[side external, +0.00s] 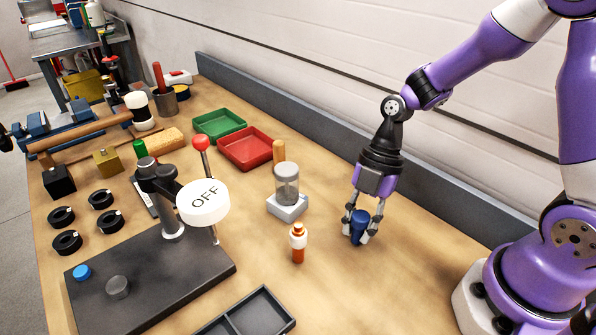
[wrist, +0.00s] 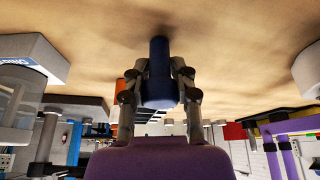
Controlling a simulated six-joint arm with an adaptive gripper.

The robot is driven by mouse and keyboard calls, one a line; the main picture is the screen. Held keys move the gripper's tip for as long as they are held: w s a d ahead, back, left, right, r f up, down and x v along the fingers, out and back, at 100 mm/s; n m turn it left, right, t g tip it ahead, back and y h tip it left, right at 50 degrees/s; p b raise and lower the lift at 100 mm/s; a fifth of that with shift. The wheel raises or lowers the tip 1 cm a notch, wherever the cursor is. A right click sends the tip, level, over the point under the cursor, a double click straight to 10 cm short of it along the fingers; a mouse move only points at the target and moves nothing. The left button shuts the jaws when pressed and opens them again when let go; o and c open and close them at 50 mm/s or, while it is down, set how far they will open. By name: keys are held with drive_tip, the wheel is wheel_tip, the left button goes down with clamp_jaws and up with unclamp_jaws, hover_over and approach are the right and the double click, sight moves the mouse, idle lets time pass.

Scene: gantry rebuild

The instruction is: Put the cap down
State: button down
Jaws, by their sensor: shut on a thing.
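The cap, a dark blue cylinder (side external: 360,221), is between the fingers of my gripper (side external: 358,234) in the side external view. The wrist view shows the cap (wrist: 159,72) from close by, gripped on both sides by the fingers of my gripper (wrist: 159,90). My gripper is shut on it and points down at the wooden bench top (side external: 330,280). The cap's lower end is at or just above the wood, with a dark shadow close by. I cannot tell whether it touches. The fingers partly hide its sides.
A small orange bottle (side external: 298,245) stands left of my gripper. A clear jar with a grey lid (side external: 286,184) sits on a pale block behind the bottle. A black divided tray (side external: 262,312) lies at the front. Bare wood surrounds the cap; a grey back rail (side external: 440,195) runs behind.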

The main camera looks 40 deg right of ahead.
drive_tip(key=c, duration=0.6)
unclamp_jaws()
drive_tip(key=shift+f, duration=0.1)
drive_tip(key=s+d+r+m+t+h, duration=0.1)
drive_tip(key=r+m+t, duration=0.1)
drive_tip(key=r+m, duration=0.3)
drive_tip(key=s+d+r+m+t+h, duration=0.1)
drive_tip(key=d+r+m+t+h, duration=0.1)
drive_tip(key=r+m, duration=0.3)
drive_tip(key=s+d+r+m+t+h, duration=0.1)
drive_tip(key=r+m, duration=0.4)
drive_tip(key=m, duration=0.6)
drive_tip(key=shift+s+d+r+t, duration=0.2)
drive_tip(key=shift+d+t, duration=0.15)
drive_tip(key=shift+t, duration=0.1)
drive_tip(key=shift+s+d+r+t, duration=0.15)
drive_tip(key=shift+d+t, duration=0.2)
drive_tip(key=shift+t, duration=0.1)
